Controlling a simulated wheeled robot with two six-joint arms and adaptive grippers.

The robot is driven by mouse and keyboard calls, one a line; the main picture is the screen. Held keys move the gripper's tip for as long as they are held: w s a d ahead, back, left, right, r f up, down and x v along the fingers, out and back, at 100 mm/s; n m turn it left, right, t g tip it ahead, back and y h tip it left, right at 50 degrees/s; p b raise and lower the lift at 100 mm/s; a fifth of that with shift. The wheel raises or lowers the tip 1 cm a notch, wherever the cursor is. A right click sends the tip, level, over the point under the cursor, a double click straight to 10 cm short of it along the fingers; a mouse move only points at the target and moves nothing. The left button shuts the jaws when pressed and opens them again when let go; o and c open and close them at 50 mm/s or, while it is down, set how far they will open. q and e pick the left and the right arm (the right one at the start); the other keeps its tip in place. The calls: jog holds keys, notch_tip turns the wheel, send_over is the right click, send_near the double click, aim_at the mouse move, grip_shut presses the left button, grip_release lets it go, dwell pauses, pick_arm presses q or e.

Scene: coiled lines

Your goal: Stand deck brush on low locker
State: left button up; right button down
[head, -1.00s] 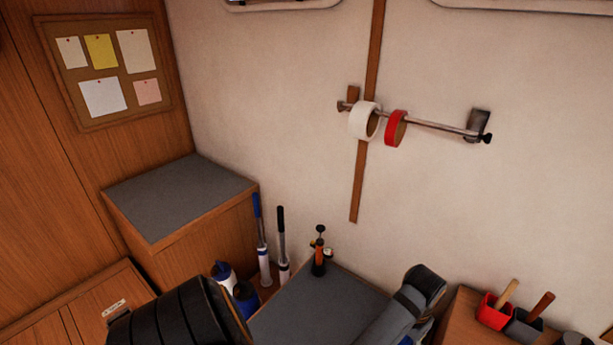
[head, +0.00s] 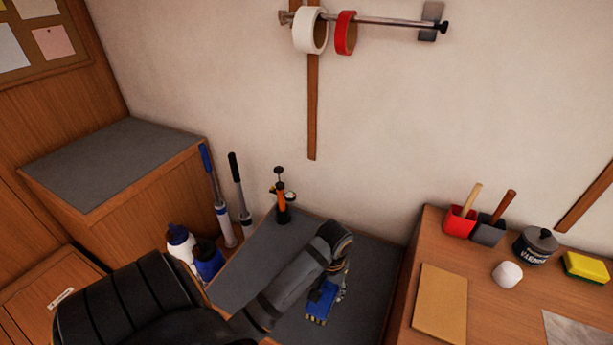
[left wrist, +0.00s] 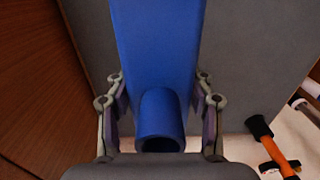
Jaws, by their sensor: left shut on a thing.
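The deck brush shows as a blue block in the head view (head: 321,301), with a round socket facing my palm in the left wrist view (left wrist: 160,55). My left gripper (head: 336,280) is shut on it, one finger on each side in the left wrist view (left wrist: 160,115). The low locker has a grey top (head: 258,262) and lies behind and below the brush in the picture. I cannot tell whether the brush touches the top. My arm hides part of the locker. My right gripper is not in view.
An orange and black hand pump (head: 282,198) stands at the locker's back corner. Upright poles (head: 222,210) and blue and white bottles (head: 182,243) stand left of it. A taller grey-topped locker (head: 115,160) is at left. A wooden bench (head: 390,325) with several items is at right.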

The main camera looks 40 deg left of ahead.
pick_arm(q)
jog(key=w+a+f, duration=0.1)
jog(key=a+f, duration=0.1)
jog(key=a, duration=0.1)
jog(key=w+a+f, duration=0.1)
jog(key=a+f, duration=0.2)
jog(key=w+a+f, duration=0.1)
jog(key=a+f, duration=0.2)
jog(key=shift+a, duration=0.35)
jog(key=shift+w+a+f+b, duration=0.1)
jog(key=shift+f+b, duration=0.2)
jog(key=shift+f, duration=1.35)
jog(key=shift+f, duration=0.1)
jog(key=o, duration=1.1)
notch_tip(320, 180, up, 12)
jog(key=shift+r+p, duration=0.1)
jog(key=shift+p, duration=0.55)
